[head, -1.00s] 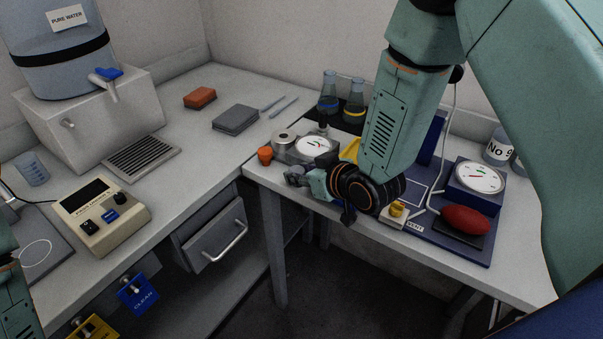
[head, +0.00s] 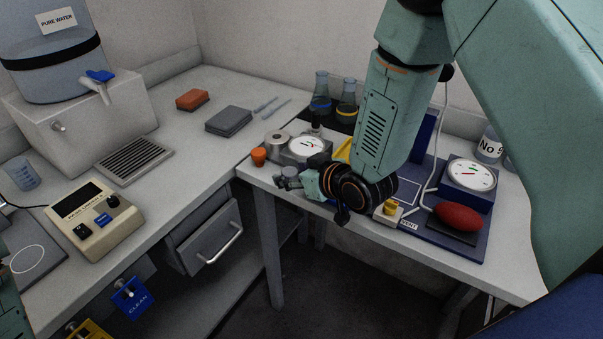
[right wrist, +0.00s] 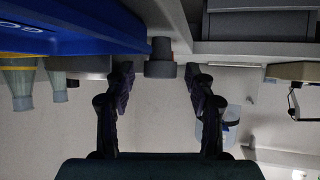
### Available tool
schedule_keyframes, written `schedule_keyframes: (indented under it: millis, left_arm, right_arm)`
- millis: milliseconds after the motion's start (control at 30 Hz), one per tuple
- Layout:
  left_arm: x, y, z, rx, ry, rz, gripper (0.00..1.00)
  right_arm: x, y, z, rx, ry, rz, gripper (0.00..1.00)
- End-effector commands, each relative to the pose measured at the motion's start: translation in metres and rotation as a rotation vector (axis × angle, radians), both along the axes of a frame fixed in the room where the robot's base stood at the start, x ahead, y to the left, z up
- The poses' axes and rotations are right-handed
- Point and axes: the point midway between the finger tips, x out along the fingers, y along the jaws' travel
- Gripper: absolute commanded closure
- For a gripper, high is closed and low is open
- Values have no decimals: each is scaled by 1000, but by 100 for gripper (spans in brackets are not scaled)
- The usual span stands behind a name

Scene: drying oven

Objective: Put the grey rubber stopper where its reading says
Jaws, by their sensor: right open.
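A grey stopper (right wrist: 160,60) stands at the table's edge in the right wrist view, which looks upside down. It lies between the fingertips of my right gripper (right wrist: 160,72), with a gap on each side. In the head view, my right gripper (head: 288,178) is low over the front left corner of the right table, its fingers open; I cannot single out the stopper from them there. A grey box with a round white dial (head: 306,146) stands just behind; its needle is too small to read. My left gripper is not in view.
An orange stopper (head: 258,157) and a grey ring (head: 277,143) stand beside the dial box. Two flasks (head: 346,103) stand behind. A blue board (head: 440,240) carries a second dial (head: 472,174) and a red bulb (head: 459,217). A blue CLEAN bin (head: 133,299) hangs at left.

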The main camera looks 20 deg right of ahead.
Motion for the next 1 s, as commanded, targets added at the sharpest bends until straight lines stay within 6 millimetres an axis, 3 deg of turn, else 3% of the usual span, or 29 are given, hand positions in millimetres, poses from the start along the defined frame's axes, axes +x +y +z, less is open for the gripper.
schedule_keyframes:
  millis: [133, 600, 1000]
  left_arm:
    - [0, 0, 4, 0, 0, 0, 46]
    - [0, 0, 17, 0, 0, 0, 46]
    - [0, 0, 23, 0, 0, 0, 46]
  right_arm:
    - [-11, -5, 11, 2, 0, -3, 45]
    - [-79, -28, 52, 6, 1, -4, 45]
    - [-99, -34, 62, 2, 0, -1, 45]
